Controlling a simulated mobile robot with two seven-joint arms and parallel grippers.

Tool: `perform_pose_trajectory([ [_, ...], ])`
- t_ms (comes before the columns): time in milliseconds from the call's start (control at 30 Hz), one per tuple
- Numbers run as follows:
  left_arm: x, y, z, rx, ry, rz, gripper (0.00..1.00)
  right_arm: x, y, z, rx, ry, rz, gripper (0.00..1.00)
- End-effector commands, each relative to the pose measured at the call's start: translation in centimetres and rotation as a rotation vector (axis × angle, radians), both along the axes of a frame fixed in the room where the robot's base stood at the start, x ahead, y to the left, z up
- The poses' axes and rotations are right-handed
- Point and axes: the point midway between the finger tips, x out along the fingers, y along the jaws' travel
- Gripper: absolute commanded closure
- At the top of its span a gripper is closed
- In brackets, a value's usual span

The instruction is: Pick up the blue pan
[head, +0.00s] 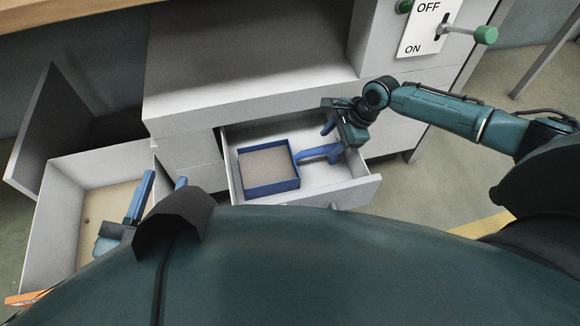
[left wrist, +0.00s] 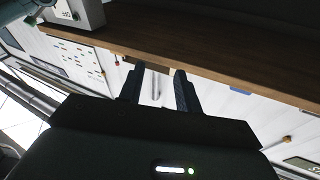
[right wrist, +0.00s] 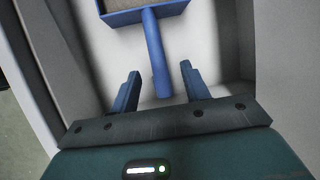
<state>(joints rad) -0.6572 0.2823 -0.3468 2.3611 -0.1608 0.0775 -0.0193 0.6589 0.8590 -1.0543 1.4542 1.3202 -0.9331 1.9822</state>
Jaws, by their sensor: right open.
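The blue pan (head: 297,170) is a square tray with a blue rim and a light tan inside. It lies in an open drawer, with its blue handle pointing right toward my right gripper (head: 330,143). In the right wrist view the pan's handle (right wrist: 156,50) reaches down between the two parted fingers of my right gripper (right wrist: 158,85). The gripper is open; whether the fingers are level with the handle is hard to tell. My left gripper (head: 160,188) is at the lower left, away from the pan. In the left wrist view my left gripper (left wrist: 157,80) is open and empty.
The pan's open drawer (head: 352,192) has raised walls close around it. Another open drawer (head: 60,195) is at the left, near an open cabinet door (head: 55,135). A switch panel (head: 423,28) with a green-tipped lever (head: 484,35) is at the upper right.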

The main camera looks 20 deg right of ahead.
Motion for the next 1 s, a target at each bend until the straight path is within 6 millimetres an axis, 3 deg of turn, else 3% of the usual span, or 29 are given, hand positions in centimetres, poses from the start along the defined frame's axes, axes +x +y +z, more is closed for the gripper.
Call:
perform_pose_trajectory([
  [33,0.1,-0.1,-0.3,-0.009,-0.003,-0.003,0.66,0.2,0.3,-1.0,0.000,-0.001,0.000,0.54],
  [267,0.1,-0.2,-0.3,-0.035,-0.001,-0.012,0.66,0.5,0.9,-2.4,0.000,-0.001,0.002,0.54],
  [600,0.3,-0.7,-0.7,-0.121,-0.001,-0.043,0.66,1.1,2.3,-6.5,0.001,-0.003,0.001,0.54],
  [867,0.2,-0.8,0.1,-0.131,-0.005,-0.053,0.66,1.2,2.4,-6.6,0.000,-0.001,0.001,0.54],
  [1000,0.2,-0.8,0.1,-0.129,-0.007,-0.054,0.66,1.2,2.4,-6.6,0.000,-0.001,0.001,0.63],
])
